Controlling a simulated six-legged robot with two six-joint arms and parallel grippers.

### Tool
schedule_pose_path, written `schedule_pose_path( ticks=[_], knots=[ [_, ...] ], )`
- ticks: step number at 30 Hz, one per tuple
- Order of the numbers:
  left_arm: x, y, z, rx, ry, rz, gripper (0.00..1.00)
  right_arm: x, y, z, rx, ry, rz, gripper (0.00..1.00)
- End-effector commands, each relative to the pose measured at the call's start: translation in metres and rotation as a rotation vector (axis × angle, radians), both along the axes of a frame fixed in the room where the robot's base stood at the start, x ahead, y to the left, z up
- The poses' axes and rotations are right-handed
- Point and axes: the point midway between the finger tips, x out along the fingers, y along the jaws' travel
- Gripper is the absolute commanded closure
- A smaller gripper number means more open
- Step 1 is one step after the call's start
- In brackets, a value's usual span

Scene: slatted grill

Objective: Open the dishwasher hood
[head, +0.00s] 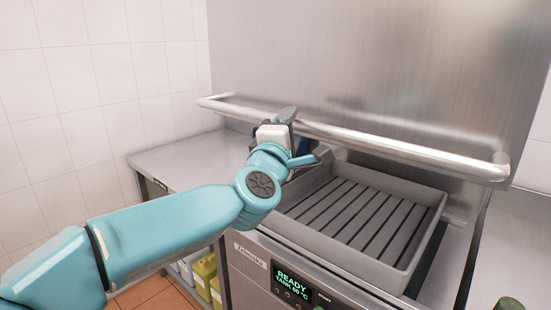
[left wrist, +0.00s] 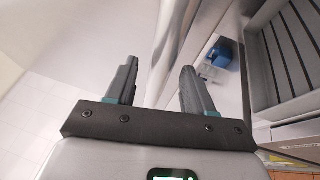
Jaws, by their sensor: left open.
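The dishwasher's steel hood (head: 370,65) stands at the back with its front face towards me. A long tubular handle (head: 400,148) runs across it, and the slatted grey tray below is exposed. My left gripper (head: 293,125) is at the left part of the handle, partly hiding it in the head view. In the left wrist view, its two dark fingers (left wrist: 160,88) are open, with the handle (left wrist: 170,50) passing between them. Whether a finger touches the handle I cannot tell. My right gripper is not in view.
The grey slatted tray (head: 428,195) sits on the machine, above a front panel with a lit display (head: 292,280). A steel counter (head: 180,157) lies to the left. Yellow containers (head: 205,275) stand below it. A blue object (left wrist: 220,53) shows beside the handle in the wrist view.

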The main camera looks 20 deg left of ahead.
Motion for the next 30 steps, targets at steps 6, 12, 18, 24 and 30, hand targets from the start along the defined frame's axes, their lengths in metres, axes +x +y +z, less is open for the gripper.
schedule_pose_path(
  ticks=[6,12,18,24,30],
  knots=[
    [-0.061,-0.003,-0.013,-0.001,-0.004,-0.002,0.47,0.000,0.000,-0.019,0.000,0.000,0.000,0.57],
    [-0.101,-0.005,-0.019,-0.001,-0.003,-0.001,0.47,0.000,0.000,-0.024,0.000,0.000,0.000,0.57],
    [-0.118,-0.006,-0.022,0.000,-0.001,0.000,0.47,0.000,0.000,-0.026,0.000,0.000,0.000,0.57],
    [-0.120,-0.006,-0.022,0.000,-0.002,0.001,0.47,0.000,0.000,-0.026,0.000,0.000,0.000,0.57],
    [-0.120,-0.006,-0.022,0.000,-0.002,0.001,0.47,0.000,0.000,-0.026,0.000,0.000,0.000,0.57]
  ],
)
